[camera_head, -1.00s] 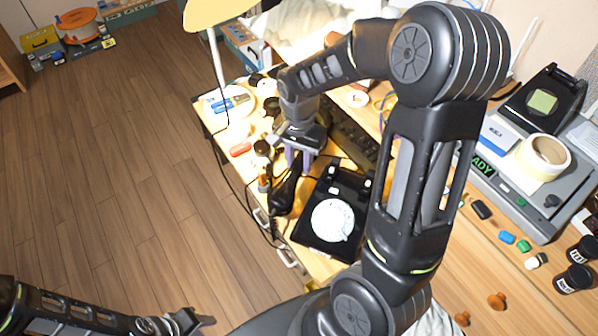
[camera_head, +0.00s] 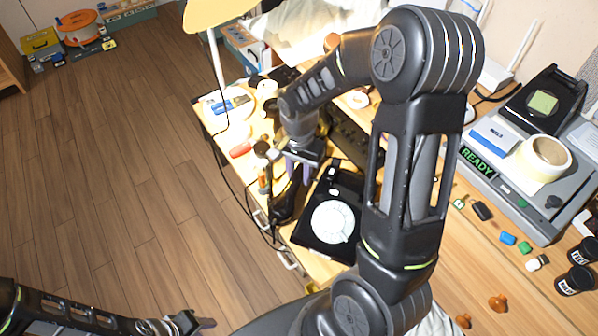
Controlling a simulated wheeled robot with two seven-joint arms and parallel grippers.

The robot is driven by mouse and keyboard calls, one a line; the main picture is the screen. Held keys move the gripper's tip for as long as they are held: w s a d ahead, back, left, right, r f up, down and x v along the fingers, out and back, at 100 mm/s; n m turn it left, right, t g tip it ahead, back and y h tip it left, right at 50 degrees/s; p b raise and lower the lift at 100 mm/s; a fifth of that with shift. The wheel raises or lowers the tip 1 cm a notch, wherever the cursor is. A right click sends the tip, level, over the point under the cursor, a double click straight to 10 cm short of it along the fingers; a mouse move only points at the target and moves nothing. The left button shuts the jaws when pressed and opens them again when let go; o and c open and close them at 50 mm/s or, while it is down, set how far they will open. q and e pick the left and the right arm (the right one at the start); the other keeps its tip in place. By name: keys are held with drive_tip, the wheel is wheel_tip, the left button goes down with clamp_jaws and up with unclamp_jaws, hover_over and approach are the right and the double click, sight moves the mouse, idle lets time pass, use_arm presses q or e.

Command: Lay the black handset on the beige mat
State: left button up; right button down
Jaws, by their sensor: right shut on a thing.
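The black handset (camera_head: 285,205) is at the left side of the black phone base (camera_head: 312,235), which has a white dial (camera_head: 333,222). My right gripper (camera_head: 298,172) is shut on the handset near its upper end in the picture. I cannot tell whether the handset touches the table or hangs just above it. My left gripper (camera_head: 205,323) is at the bottom left, over the floor and away from the table; its finger opening is unclear. I cannot make out the beige mat; my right arm covers part of the table.
A lamp (camera_head: 219,12) stands at the table's far left, with a white plate (camera_head: 217,103) below it. A red item (camera_head: 241,149) lies near the table's left edge. A grey machine (camera_head: 530,200) with a tape roll (camera_head: 545,158) and several small items occupy the right.

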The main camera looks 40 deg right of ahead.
sight(299, 173)
drive_tip(key=c, duration=1.1)
unclamp_jaws()
wheel_tip(299, 173, up, 12)
drive_tip(key=shift+r+p, duration=0.1)
drive_tip(key=shift+p, duration=0.45)
